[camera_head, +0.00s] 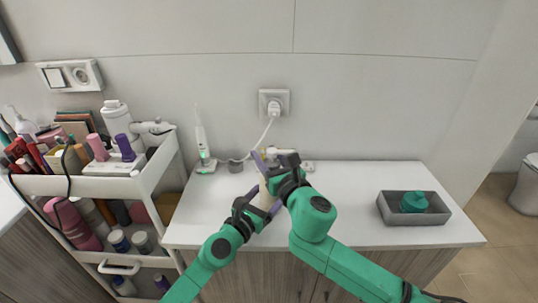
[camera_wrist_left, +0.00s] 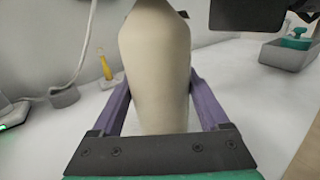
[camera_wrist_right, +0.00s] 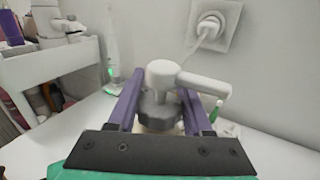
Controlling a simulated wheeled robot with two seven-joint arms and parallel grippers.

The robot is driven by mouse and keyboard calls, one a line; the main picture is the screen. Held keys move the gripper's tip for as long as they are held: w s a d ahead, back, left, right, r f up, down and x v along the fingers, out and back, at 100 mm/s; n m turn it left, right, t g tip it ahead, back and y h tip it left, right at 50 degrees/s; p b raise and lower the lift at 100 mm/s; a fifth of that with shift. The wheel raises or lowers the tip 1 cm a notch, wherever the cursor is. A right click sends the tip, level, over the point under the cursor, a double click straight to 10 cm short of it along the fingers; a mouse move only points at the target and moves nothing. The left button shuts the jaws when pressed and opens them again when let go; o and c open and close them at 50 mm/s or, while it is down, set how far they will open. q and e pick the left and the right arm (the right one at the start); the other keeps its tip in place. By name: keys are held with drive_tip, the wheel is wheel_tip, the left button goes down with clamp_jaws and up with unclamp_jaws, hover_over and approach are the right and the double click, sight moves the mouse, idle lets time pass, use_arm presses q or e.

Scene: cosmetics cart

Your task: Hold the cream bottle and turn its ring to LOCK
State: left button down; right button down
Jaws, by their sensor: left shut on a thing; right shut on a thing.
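The cream bottle (camera_wrist_left: 157,70) stands roughly upright between the purple fingers of my left gripper (camera_wrist_left: 157,105), which is shut on its body. In the head view the bottle (camera_head: 266,194) is mostly hidden behind my arms. My right gripper (camera_wrist_right: 158,105) is at the bottle's top, its fingers on either side of the grey ring (camera_wrist_right: 158,108). A white pump head (camera_wrist_right: 165,75) with its spout pointing right rises above the ring. Any LOCK mark on the ring is not readable. In the head view my right gripper (camera_head: 270,165) is just above my left gripper (camera_head: 262,205).
A white cart (camera_head: 100,187) with cosmetics stands at the left. An electric toothbrush (camera_head: 202,140) on its stand and a grey cup (camera_head: 235,165) are at the back of the white counter (camera_head: 350,220). A grey tray (camera_head: 388,212) with a green item (camera_head: 413,202) is at the right.

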sight(267, 162)
drive_tip(key=n+g+y, duration=0.4)
drive_tip(key=y, duration=0.1)
drive_tip(key=s+a+n+g+y, duration=0.1)
drive_tip(key=n+g+y, duration=0.1)
drive_tip(key=shift+g, duration=0.3)
drive_tip(key=n+g+y, duration=0.1)
drive_tip(key=n+g, duration=0.1)
drive_tip(key=g, duration=0.1)
drive_tip(key=n+g+y, duration=0.1)
drive_tip(key=g, duration=0.1)
drive_tip(key=shift+s+a+n+y, duration=0.2)
drive_tip(key=shift+s+n+y, duration=0.1)
drive_tip(key=shift+s+n, duration=0.1)
drive_tip(key=shift+s+a+n+g+y, duration=0.1)
drive_tip(key=shift+s+n+g+y, duration=0.1)
drive_tip(key=shift+n+g, duration=0.65)
drive_tip(key=shift+s+n+g+y, duration=0.15)
drive_tip(key=shift+n+g, duration=0.3)
drive_tip(key=shift+g, duration=0.7)
drive_tip(key=shift+c, duration=1.5)
unclamp_jaws()
drive_tip(key=shift+s, duration=0.1)
drive_tip(key=d, duration=1.2)
